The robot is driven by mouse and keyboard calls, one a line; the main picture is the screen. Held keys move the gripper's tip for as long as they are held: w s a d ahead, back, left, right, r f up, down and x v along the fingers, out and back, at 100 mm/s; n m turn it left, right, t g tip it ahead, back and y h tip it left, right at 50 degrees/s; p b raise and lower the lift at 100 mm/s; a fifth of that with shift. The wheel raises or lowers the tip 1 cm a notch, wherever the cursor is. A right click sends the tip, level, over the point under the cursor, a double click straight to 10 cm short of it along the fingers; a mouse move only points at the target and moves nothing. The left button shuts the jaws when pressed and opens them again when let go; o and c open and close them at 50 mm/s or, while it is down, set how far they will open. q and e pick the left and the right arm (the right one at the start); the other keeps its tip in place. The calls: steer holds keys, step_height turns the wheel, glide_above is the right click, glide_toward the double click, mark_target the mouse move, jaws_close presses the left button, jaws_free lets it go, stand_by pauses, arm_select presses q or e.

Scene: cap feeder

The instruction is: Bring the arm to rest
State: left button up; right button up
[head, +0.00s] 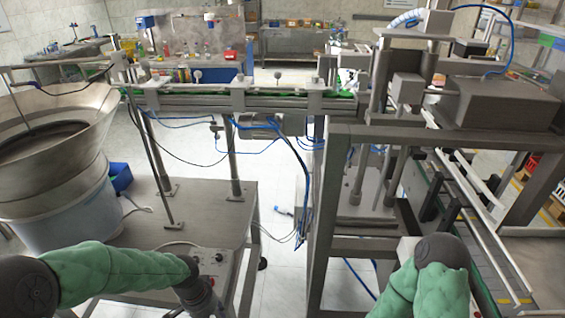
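My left arm (120,272), in a green padded sleeve, comes in from the lower left and reaches right. Its dark end part (197,292) bends down past the bottom edge, in front of the lower table. My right arm (437,280), also in a green sleeve with a dark joint on top, stands at the lower right and runs out of the bottom edge. Neither gripper shows in the head view, so I cannot see whether they are open or hold anything.
A raised conveyor (260,103) crosses the middle. A grey machine frame (345,225) and a slanting conveyor (490,268) fill the right. Pale open floor (275,262) lies between the tables.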

arm_select(q)
steer(key=s+d+f+n+h, duration=0.1)
steer(key=s+d+f+n, duration=0.3)
steer(key=f, duration=0.6)
steer(key=s+d+f+n+h, duration=0.1)
steer(key=s+d+f+n, duration=0.3)
steer(key=s+f, duration=0.3)
step_height(320, 180, down, 3)
steer(key=shift+d+r+t, duration=0.1)
steer(key=shift+d+t, duration=0.2)
steer(key=shift+d, duration=0.4)
